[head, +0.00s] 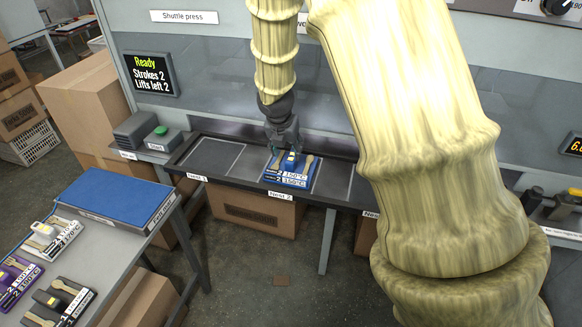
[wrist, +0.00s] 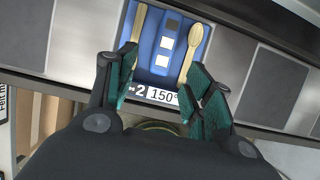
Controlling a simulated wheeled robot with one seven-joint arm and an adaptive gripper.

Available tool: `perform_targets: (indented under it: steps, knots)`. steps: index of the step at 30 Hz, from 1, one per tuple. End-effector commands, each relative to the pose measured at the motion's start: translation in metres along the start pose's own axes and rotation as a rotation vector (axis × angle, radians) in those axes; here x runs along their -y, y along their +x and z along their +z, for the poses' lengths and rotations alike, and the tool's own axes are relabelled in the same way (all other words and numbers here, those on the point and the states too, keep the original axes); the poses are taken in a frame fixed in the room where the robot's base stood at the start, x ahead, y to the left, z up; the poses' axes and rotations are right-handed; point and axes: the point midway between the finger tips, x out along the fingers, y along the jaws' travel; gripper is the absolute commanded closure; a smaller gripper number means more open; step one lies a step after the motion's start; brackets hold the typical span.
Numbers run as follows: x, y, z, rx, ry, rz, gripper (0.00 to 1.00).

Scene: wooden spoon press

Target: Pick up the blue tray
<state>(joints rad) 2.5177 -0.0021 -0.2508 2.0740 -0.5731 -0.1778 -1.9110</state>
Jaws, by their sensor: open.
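The blue tray (head: 284,177) sits at Nest 2 on the dark press bed, with a label reading 150°C on its front. My gripper (head: 284,150) is above the tray, pointing down. In the wrist view my gripper (wrist: 163,92) is open, its green-padded fingers apart over the tray's label edge. I cannot tell whether they touch it.
The Nest 1 pad (head: 212,157) is empty. A screen (head: 150,74) reads Ready, Strokes 2, Lifts left 2. A green start button (head: 160,130) is left of the bed. A table at left holds a blue mat (head: 115,193) and white, purple and black trays. My arm hides the right side.

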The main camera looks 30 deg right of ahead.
Motion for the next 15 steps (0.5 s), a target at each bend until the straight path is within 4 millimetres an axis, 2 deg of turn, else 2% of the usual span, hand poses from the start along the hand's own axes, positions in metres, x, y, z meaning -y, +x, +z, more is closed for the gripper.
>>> perform_targets:
  steps: [6, 15]
  knots:
    - [-0.001, 0.018, -0.001, 0.0, -0.001, 0.0, 0.48]
    - [0.002, 0.03, 0.0, 0.0, 0.001, -0.002, 0.48]
